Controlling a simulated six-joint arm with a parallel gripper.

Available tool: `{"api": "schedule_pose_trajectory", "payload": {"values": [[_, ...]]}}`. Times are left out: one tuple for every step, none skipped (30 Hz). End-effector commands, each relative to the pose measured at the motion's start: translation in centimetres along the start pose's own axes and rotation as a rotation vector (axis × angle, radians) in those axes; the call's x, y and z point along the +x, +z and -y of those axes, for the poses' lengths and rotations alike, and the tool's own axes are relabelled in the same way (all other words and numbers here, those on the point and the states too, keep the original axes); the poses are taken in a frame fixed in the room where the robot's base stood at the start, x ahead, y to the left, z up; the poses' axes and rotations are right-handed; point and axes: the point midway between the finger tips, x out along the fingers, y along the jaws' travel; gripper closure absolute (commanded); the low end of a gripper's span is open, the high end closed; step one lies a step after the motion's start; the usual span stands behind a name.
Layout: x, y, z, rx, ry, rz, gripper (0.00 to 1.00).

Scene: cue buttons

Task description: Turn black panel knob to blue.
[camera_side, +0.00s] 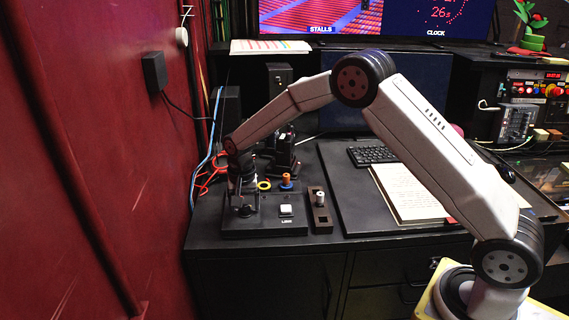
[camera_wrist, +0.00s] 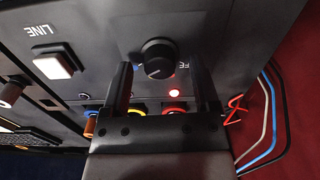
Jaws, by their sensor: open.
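The black panel (camera_side: 262,224) lies near the front left edge of the dark desk in the side view. Its round black knob (camera_wrist: 158,58) shows in the wrist view with a pale pointer line on its face. Lettering beside the knob is partly hidden, so I cannot read which setting it points at. My gripper (camera_wrist: 160,68) is open, with one finger on each side of the knob in the picture and gaps to both. In the side view my gripper (camera_side: 243,198) is over the panel's left part, pointing down, and hides the knob.
A white square button (camera_wrist: 53,62) marked LINE sits on the panel. A small red light (camera_wrist: 174,93) glows near the knob. Behind are a yellow ring (camera_side: 264,185) and an orange-and-blue post (camera_side: 286,181). The red wall (camera_side: 90,160) and cables are close on the left.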

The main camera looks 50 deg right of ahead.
Motion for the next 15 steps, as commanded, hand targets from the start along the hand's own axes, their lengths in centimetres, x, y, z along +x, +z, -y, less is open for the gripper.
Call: {"api": "schedule_pose_trajectory", "payload": {"values": [[-0.3, 0.0, 0.0, 0.000, -0.001, -0.001, 0.22], [-0.4, 0.0, 0.0, 0.000, -0.001, -0.001, 0.22], [-0.7, 0.0, 0.0, 0.000, -0.002, -0.002, 0.22], [-1.0, 0.0, 0.0, 0.000, -0.002, -0.002, 0.22], [-1.3, 0.0, 0.0, 0.000, -0.002, -0.002, 0.22], [-1.7, 0.0, 0.0, 0.000, -0.002, -0.002, 0.22], [-2.1, 0.0, 0.0, 0.000, -0.002, -0.002, 0.22], [-2.4, 0.0, 0.0, 0.000, -0.002, -0.002, 0.22], [-3.0, 0.0, 0.0, 0.000, -0.002, -0.002, 0.22], [-3.4, 0.0, 0.0, 0.000, -0.002, -0.002, 0.22], [-3.8, 0.0, 0.1, 0.000, -0.002, -0.002, 0.22], [-4.3, -0.1, 0.1, 0.000, -0.002, -0.002, 0.22], [-4.7, 0.0, 0.0, 0.000, -0.002, -0.002, 0.22], [-5.1, 0.0, 0.0, 0.000, -0.002, -0.002, 0.22], [-5.6, 0.0, 0.0, 0.000, -0.002, -0.002, 0.22]]}}
